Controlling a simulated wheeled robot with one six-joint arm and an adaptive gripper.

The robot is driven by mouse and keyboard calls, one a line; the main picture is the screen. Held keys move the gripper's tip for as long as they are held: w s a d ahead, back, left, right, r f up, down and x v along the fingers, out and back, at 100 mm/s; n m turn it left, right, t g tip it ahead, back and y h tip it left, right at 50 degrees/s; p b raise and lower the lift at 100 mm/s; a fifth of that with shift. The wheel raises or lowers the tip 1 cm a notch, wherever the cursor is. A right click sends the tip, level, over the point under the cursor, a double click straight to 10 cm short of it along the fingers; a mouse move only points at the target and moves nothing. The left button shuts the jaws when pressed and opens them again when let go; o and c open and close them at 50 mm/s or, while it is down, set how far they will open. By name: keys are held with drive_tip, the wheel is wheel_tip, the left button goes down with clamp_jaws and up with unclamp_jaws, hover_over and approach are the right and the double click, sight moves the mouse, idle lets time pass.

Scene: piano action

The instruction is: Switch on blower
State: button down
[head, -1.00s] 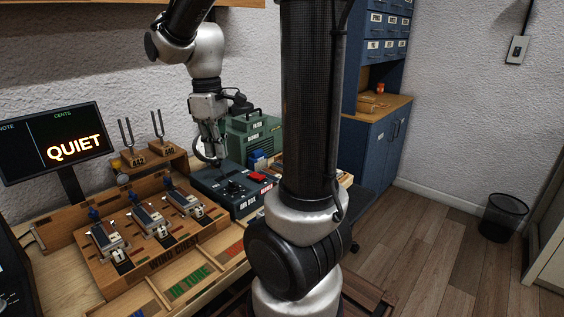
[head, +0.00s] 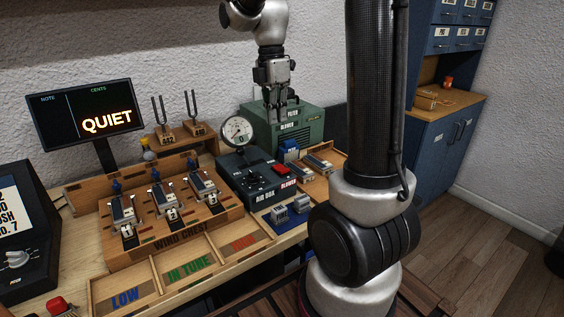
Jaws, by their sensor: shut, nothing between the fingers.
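The green blower box (head: 312,128), marked "FILTER" and "BLOWER", stands at the back of the bench against the wall. In front of it is the dark air box (head: 246,178) with a round gauge (head: 237,132), small knobs and a red switch (head: 281,169) beside a "BLOWER" label. I cannot tell the switch's position. My gripper (head: 275,119) points down, shut and empty, in front of the green box's left part. It is above and behind the red switch and apart from it. The display (head: 88,116) reads "QUIET".
The wind chest (head: 175,230) with several reed holders is at left, with trays marked "LOW" and "IN TUNE" in front. A blue block (head: 289,151) and a wooden tray (head: 318,185) with metal parts lie right of the air box. Tuning forks (head: 162,112) stand behind.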

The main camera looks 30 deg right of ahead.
sight(280, 171)
idle(0.3)
drive_tip(key=f, duration=0.4)
drive_tip(key=s+f, duration=0.1)
drive_tip(key=f, duration=0.9)
drive_tip(key=shift+s, duration=0.35)
drive_tip(key=shift+s+f, duration=0.15)
drive_tip(key=shift+f, duration=0.2)
drive_tip(key=shift+r, duration=0.1)
drive_tip(key=shift+w+r, duration=0.25)
drive_tip(key=shift+w, duration=0.55)
